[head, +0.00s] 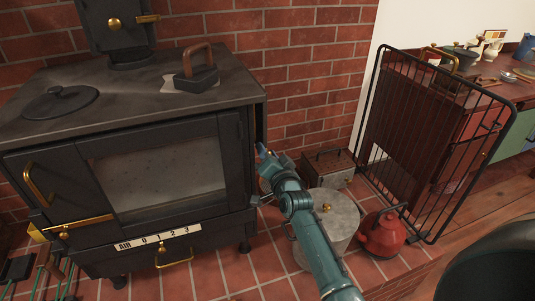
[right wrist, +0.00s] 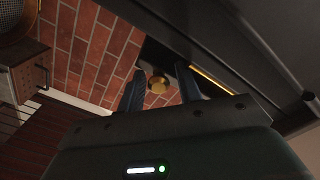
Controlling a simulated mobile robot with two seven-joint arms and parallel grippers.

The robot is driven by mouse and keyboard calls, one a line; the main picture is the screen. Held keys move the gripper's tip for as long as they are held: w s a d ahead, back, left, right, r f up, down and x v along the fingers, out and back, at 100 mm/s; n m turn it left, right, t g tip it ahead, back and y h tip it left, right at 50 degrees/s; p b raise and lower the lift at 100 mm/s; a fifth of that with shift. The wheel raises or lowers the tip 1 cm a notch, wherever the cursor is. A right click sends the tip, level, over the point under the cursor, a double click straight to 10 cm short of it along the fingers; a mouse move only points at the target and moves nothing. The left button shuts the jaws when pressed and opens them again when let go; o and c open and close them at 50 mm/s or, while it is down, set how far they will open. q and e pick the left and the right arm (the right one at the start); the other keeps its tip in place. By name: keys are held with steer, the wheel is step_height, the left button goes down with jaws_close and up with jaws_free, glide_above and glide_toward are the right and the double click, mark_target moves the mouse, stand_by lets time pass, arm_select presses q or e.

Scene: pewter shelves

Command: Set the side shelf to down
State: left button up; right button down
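The black stove (head: 160,150) stands against the brick wall. At its right side a narrow dark edge with a brass strip (head: 254,127) shows, which looks like part of the side shelf; most of it is hidden behind the stove. My right gripper (head: 263,150) is beside the stove's right side, just below that strip. A dark panel (right wrist: 160,54) lies behind the knob. I cannot tell whether the fingers touch the knob. My left gripper is not in view.
A metal box (head: 328,168), a grey pot (head: 338,218) and a red kettle (head: 382,235) stand on the tiled hearth near my right arm. A black wire guard (head: 430,145) stands farther right. An iron (head: 195,75) and a round lid (head: 60,102) are on the stove top.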

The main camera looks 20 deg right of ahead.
steer(key=c, duration=1.3)
jaws_free()
steer(key=shift+f, duration=0.15)
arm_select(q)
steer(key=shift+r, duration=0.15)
arm_select(e)
steer(key=shift+o, duration=0.2)
steer(key=shift+a, duration=0.1)
arm_select(q)
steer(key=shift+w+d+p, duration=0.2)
steer(key=shift+p, duration=0.35)
arm_select(e)
steer(key=s, duration=1.3)
steer(key=shift+a, duration=0.4)
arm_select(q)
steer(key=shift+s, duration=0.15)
arm_select(e)
steer(key=shift+s, duration=0.1)
